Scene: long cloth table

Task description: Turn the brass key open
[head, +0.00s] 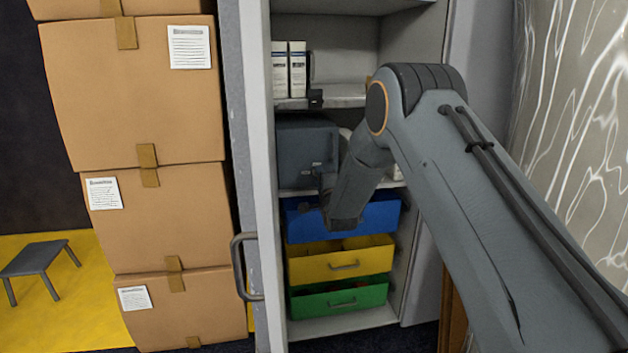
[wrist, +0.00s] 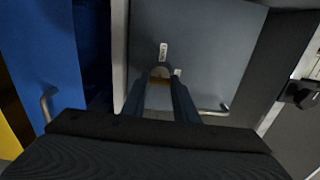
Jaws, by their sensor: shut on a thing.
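The dark grey metal box (head: 303,143) sits on a cabinet shelf in the head view. Its grey front (wrist: 205,45) fills the middle of the wrist view, with a small light plate and a bar handle (wrist: 213,110). My gripper (wrist: 160,82) is at this front, its two fingers closed together on the brass key (wrist: 159,72). Only a small brass-coloured part of the key shows between the fingertips. In the head view my gripper (head: 326,186) is at the box's lower right, and the key is hidden there. I cannot tell how far the key is turned.
Below the box are a blue drawer (head: 362,223), a yellow drawer (head: 340,262) and a green drawer (head: 340,298). White cartons (head: 297,70) stand on the shelf above. The cabinet's open door (head: 258,150) and stacked cardboard boxes (head: 150,95) are to the left.

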